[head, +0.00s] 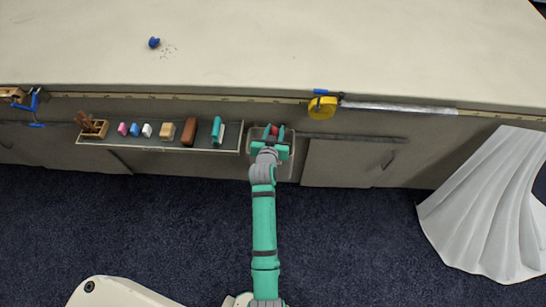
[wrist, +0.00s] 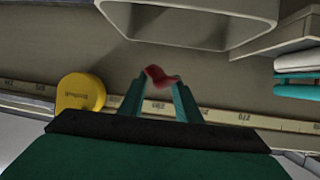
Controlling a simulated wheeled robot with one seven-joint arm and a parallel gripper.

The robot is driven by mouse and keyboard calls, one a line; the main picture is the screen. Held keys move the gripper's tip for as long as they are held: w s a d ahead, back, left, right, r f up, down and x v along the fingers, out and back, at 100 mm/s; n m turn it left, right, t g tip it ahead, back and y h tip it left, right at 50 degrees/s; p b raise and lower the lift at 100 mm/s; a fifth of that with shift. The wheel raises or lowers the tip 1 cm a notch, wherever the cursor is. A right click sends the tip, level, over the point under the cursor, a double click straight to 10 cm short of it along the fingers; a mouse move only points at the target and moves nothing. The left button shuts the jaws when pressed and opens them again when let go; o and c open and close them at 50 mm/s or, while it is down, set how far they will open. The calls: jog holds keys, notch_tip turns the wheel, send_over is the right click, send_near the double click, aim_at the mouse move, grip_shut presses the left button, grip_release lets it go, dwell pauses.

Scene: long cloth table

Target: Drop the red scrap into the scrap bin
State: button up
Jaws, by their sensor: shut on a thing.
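The red scrap (wrist: 162,76) is a small crumpled piece pinched between the fingertips of my gripper (wrist: 157,90) in the wrist view. In the head view the red scrap (head: 274,130) shows at the tip of my gripper (head: 271,136), in front of the table's front edge. The scrap bin (wrist: 190,38) is a pale, open-topped box at the top of the wrist view, apart from the scrap. In the head view the bin (head: 287,170) hangs on the table's front, largely hidden behind my gripper and wrist.
A shelf (head: 150,148) left of the bin carries brushes, coloured blocks and a teal-handled tool. A yellow tape measure (head: 322,107) and a metal bar (head: 400,107) lie along the table edge. A blue object (head: 154,42) sits on the tabletop (head: 260,55). A white cloth (head: 490,205) drapes at right.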

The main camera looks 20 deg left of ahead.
jog(key=shift+s+f, duration=0.1)
jog(key=shift+f, duration=0.15)
jog(key=o, duration=1.1)
jog(key=v, duration=1)
jog(key=shift+s+d+r, duration=0.15)
jog(key=shift+s+r, duration=0.1)
jog(key=shift+s, duration=0.05)
